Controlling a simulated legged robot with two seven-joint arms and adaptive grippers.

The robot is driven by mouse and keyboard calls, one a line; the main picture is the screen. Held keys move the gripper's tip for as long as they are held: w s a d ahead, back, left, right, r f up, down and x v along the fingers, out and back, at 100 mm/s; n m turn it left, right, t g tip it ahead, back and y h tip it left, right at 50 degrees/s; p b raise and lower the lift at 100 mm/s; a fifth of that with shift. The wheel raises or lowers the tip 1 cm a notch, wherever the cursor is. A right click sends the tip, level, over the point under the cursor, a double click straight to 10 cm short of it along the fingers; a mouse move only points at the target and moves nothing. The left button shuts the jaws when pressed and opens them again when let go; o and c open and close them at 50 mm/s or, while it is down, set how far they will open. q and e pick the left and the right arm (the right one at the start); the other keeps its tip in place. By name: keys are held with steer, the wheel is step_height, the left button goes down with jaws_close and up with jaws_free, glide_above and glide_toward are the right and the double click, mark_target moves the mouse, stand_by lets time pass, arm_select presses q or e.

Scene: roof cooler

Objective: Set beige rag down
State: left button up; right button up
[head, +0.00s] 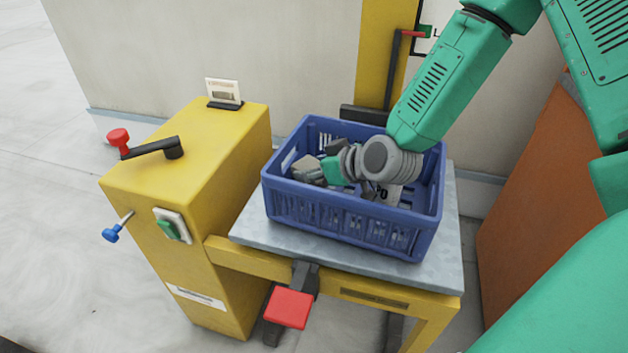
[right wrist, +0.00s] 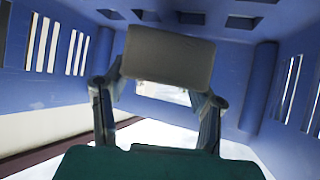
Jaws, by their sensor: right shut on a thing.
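My right gripper (head: 314,174) reaches down inside the blue crate (head: 345,220), near its left end. It is shut on the beige rag (head: 304,163), a small pale block-like piece partly hidden by the fingers. In the right wrist view the rag (right wrist: 168,58) sits between the two fingertips, with the crate's blue slotted walls (right wrist: 50,45) around it. I cannot tell whether the rag touches the crate floor. My left gripper is not in view.
The crate stands on a grey metal tabletop (head: 447,268) with a yellow frame. A yellow cabinet (head: 190,150) with a red-knobbed crank (head: 118,138) stands left. A red pedal (head: 288,307) is in front, an orange panel (head: 540,190) at right.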

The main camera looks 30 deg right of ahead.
step_height(320, 180, down, 3)
steer(key=shift+d+r+b, duration=0.1)
steer(key=shift+d+b, duration=0.05)
steer(key=shift+b, duration=0.3)
steer(key=shift+d+f, duration=0.2)
steer(key=shift+d, duration=0.25)
steer(key=o, duration=1.1)
steer(key=shift+a+r, duration=0.15)
steer(key=shift+a, duration=0.2)
steer(key=shift+s+r, duration=0.2)
steer(key=shift+s, duration=0.05)
steer(key=v, duration=0.2)
steer(key=p+v, duration=0.1)
steer(key=v, duration=0.1)
steer(key=p+v, duration=0.1)
steer(key=v, duration=0.1)
steer(key=shift+d, duration=0.4)
steer(key=shift+s+a+r, duration=0.1)
steer(key=shift+s+r, duration=0.1)
steer(key=shift+s, duration=0.15)
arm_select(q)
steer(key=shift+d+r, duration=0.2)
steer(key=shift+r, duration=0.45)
arm_select(e)
steer(key=shift+a, duration=0.1)
